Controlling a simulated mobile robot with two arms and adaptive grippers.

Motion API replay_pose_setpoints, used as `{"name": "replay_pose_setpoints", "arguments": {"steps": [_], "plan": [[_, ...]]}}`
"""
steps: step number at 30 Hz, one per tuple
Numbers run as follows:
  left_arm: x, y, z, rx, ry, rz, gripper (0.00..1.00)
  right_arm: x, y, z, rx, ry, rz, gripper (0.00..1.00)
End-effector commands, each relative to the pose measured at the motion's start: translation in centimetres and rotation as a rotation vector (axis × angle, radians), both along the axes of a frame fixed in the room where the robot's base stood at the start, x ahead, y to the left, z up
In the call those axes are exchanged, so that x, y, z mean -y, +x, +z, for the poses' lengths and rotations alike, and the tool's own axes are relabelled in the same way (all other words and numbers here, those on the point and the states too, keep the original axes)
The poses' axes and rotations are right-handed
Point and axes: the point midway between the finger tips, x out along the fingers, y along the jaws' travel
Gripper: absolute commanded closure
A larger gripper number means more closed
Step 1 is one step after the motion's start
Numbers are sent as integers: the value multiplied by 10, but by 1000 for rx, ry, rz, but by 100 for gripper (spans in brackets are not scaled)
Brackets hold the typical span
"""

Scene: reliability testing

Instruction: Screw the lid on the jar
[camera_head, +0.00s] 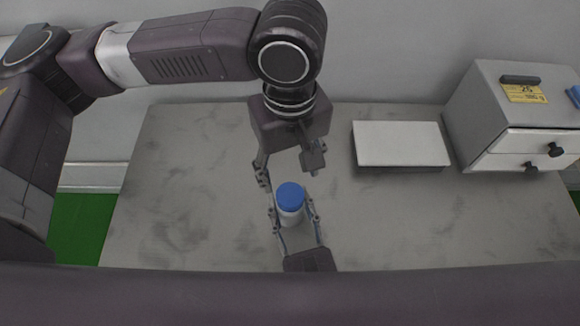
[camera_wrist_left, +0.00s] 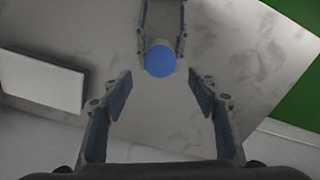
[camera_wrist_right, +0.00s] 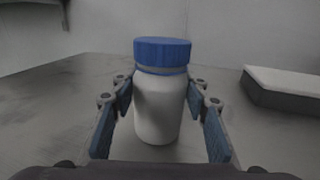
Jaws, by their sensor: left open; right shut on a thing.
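The white jar (camera_wrist_right: 158,108) stands upright on the table between the fingers of my right gripper (camera_head: 293,212). The blue lid (camera_wrist_right: 162,53) sits on top of the jar, with a narrow pale band showing below its rim; I cannot tell how tight it is. The lid also shows in the head view (camera_head: 290,196) and the left wrist view (camera_wrist_left: 160,61). My right gripper is shut on the jar's body from the front. My left gripper (camera_wrist_left: 160,90) points down above the jar, open and empty, with its fingers apart and short of the lid.
A flat white-topped block (camera_head: 402,144) lies on the table (camera_head: 180,190) to the right of the jar. A grey drawer cabinet (camera_head: 485,105) with a yellow label stands at the back right. The table's left side is clear.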

Motion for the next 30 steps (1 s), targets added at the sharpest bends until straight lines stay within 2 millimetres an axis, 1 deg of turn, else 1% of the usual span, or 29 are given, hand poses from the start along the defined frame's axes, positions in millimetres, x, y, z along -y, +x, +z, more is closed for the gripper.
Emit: {"name": "replay_pose_setpoints", "arguments": {"steps": [5,12,16,21,29,30], "plan": [[-1,-1,-17,-3,2,0,46,0,0,0,1,0,0,100],[-1,-1,-55,-3,3,0,46,0,0,0,0,0,0,100],[0,-1,-70,-3,2,-1,46,0,0,0,1,0,0,100],[0,0,-79,-1,0,-1,46,0,0,0,1,0,0,100],[0,0,-80,-1,1,-1,46,0,0,0,1,0,0,100],[0,0,-79,-1,1,-1,49,0,0,0,1,0,0,100]]}}
